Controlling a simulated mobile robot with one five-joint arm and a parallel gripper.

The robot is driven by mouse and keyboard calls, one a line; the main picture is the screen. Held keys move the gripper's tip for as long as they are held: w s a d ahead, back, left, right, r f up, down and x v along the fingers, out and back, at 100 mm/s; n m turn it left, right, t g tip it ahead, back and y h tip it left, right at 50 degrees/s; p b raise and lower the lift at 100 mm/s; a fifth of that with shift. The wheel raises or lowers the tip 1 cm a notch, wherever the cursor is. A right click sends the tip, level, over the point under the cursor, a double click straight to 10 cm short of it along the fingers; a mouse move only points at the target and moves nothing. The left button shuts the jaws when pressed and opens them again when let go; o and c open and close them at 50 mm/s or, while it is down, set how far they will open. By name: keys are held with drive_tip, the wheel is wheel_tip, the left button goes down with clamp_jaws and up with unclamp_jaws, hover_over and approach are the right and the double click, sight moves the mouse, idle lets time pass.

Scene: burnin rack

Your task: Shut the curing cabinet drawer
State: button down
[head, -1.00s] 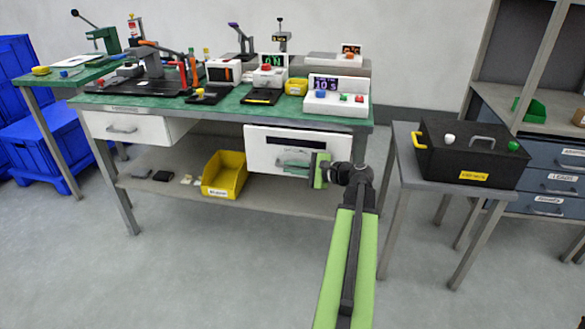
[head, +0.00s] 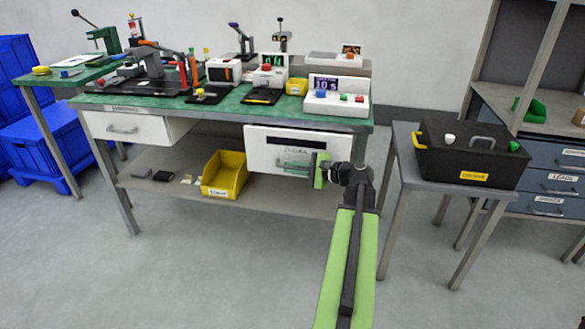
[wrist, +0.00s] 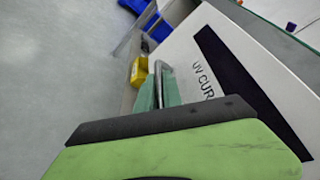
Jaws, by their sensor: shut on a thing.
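The curing cabinet drawer (head: 265,150) has a white front with a dark strip, under the right part of the green-topped bench. In the wrist view its front (wrist: 215,60) shows the letters "UV CUR". The drawer's handle (head: 292,164) is a bar low on the front, and it also shows in the wrist view (wrist: 159,84). My gripper (head: 318,170) is at the right part of this handle and is shut on it. Its green and black fingers hide part of the handle. How far the drawer stands out from the bench is hard to tell.
A white drawer (head: 125,127) is at the bench's left. A yellow bin (head: 224,175) sits on the lower shelf. A black box (head: 470,158) stands on the small table at right. Devices crowd the bench top (head: 225,106). The floor in front is clear.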

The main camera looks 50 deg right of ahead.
drive_tip(key=w+d, duration=0.1)
drive_tip(key=d, duration=0.2)
drive_tip(key=shift+w, duration=0.4)
drive_tip(key=c, duration=1.8)
unclamp_jaws()
drive_tip(key=shift+d+r, duration=0.1)
drive_tip(key=shift+o, duration=0.2)
drive_tip(key=p+v, duration=0.3)
drive_tip(key=v, duration=1.4)
drive_tip(key=shift+s+p, duration=0.25)
drive_tip(key=shift+p, duration=0.15)
drive_tip(key=shift+r, duration=0.15)
